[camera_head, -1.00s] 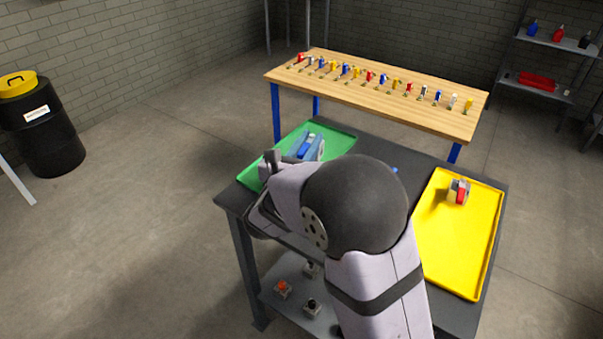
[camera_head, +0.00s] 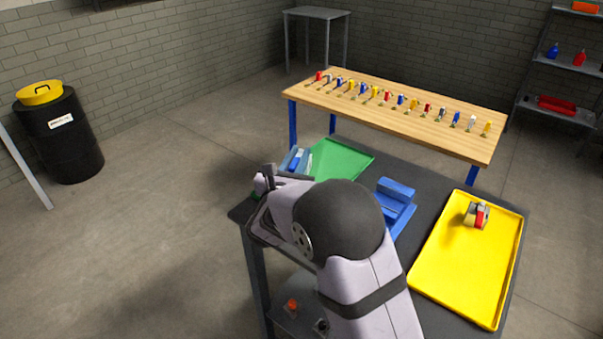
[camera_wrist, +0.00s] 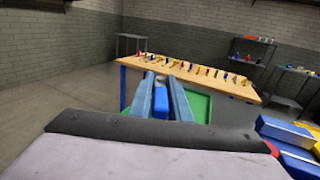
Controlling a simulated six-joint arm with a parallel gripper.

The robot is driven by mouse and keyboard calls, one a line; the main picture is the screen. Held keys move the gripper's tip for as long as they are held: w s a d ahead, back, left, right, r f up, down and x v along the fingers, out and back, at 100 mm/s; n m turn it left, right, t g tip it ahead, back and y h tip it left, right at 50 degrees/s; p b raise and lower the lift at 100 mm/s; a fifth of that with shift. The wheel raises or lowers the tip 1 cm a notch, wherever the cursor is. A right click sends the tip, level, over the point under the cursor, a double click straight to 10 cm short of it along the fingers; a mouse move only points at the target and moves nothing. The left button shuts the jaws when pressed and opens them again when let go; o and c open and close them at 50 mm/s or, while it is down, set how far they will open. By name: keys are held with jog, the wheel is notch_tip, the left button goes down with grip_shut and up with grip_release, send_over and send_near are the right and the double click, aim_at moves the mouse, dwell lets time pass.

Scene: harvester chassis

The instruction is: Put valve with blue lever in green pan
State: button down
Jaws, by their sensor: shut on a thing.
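My gripper (camera_head: 297,160) is shut on the valve with the blue lever (camera_head: 294,163). In the wrist view, the blue lever (camera_wrist: 161,104) shows between the two long grey-blue fingers (camera_wrist: 165,98); the valve's body is mostly hidden. In the head view, the gripper and valve appear over the left part of the green pan (camera_head: 343,161). The height above the pan is hard to tell. My arm hides the pan's near part. The pan also shows to the right of the fingers in the wrist view (camera_wrist: 200,107).
A blue fixture (camera_head: 396,203) stands on the dark table right of my arm. A yellow tray (camera_head: 455,268) holds a valve with a red lever (camera_head: 477,215). Behind is a wooden bench (camera_head: 370,108) with a row of several small coloured valves.

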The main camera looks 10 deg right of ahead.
jog(key=shift+f, duration=2.5)
jog(key=shift+f, duration=0.25)
jog(key=c, duration=1.7)
grip_release()
jog(key=shift+o, duration=0.2)
jog(key=shift+r, duration=0.15)
jog(key=b+v, duration=0.1)
jog(key=v, duration=1.1)
jog(key=shift+b, duration=0.3)
